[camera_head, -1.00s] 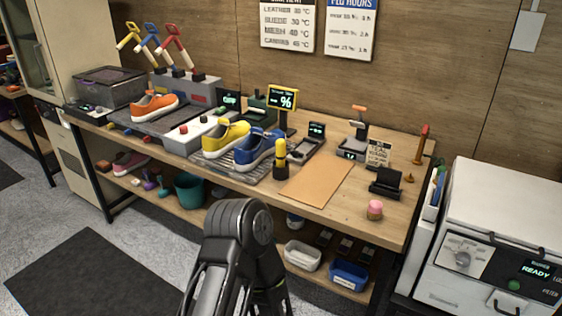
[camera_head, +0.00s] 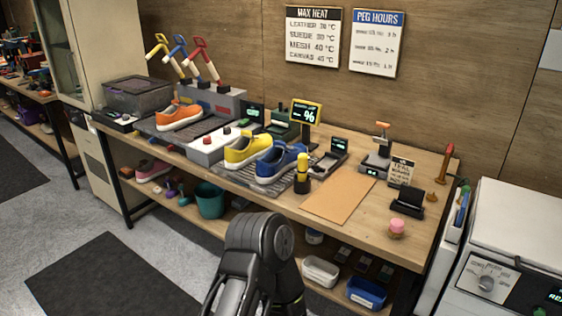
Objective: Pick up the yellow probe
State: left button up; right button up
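A yellow probe (camera_head: 303,163) stands upright in a small dark holder (camera_head: 302,186) on the workbench, just right of the blue sneaker (camera_head: 279,162). One of my dark arm links fills the bottom middle of the view, in front of the bench. No fingertips of either gripper show, so I cannot see whether they are open or shut. Nothing covers the probe's upper part.
A yellow sneaker (camera_head: 246,150) is on the rack beside the blue one, and an orange sneaker (camera_head: 179,117) is further left. A tan mat (camera_head: 338,198) lies right of the holder. A lower shelf carries bins. A white machine (camera_head: 515,240) stands at the right.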

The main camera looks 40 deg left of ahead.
aim_at(303, 157)
jog(key=i+j, duration=0.1)
jog(key=j, duration=0.3)
jog(key=i+j, duration=0.1)
jog(key=j, duration=0.65)
jog(key=i+j, duration=0.15)
jog(key=j, duration=0.2)
